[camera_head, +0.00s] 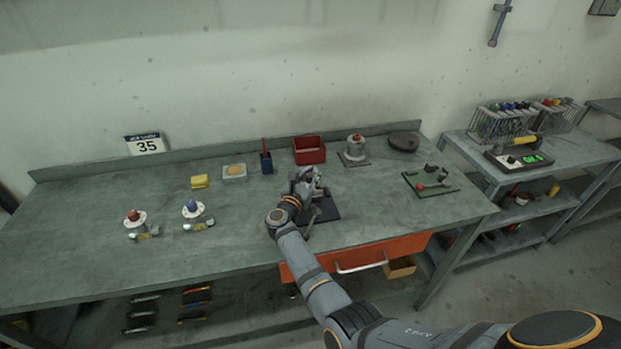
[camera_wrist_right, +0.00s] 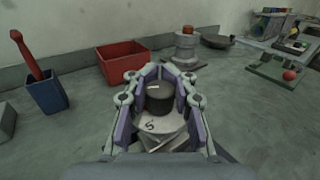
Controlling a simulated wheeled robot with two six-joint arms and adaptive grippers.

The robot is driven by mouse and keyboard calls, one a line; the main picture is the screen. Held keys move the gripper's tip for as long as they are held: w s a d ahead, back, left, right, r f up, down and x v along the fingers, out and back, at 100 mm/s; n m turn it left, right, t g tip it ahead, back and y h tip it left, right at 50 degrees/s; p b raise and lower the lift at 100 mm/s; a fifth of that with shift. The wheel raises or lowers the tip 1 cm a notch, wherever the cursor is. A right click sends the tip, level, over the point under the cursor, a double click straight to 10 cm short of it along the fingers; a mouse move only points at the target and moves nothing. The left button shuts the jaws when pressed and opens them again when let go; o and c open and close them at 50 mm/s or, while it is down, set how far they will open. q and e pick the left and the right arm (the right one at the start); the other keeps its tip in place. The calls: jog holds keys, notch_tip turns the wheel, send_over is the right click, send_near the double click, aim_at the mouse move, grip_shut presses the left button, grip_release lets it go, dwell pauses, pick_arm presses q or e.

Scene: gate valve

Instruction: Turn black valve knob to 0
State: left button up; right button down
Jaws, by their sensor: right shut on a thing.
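The black valve knob (camera_wrist_right: 160,98) sits on top of a pale round dial (camera_wrist_right: 158,124) in the right wrist view. One dial mark that looks like a 5 faces the camera; the other marks are hidden or too small to read. My right gripper (camera_wrist_right: 160,88) is shut on the knob, with a finger on each side of it. In the head view my right gripper (camera_head: 308,182) covers most of the valve, which stands on a dark base plate (camera_head: 326,208). My left gripper is not in view.
A red bin (camera_head: 309,150) and a blue holder (camera_head: 266,163) stand behind the valve. A grey fixture with a red top (camera_head: 356,150) and a green board with a red ball (camera_head: 431,187) are to the right. The left part of the bench holds small parts, with clear surface between.

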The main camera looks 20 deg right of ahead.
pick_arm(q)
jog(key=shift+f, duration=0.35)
pick_arm(e)
jog(key=shift+f+h, duration=0.15)
jog(key=shift+h, duration=0.15)
jog(key=c, duration=1.1)
grip_release()
jog(key=shift+s, duration=0.1)
jog(key=shift+o, duration=0.2)
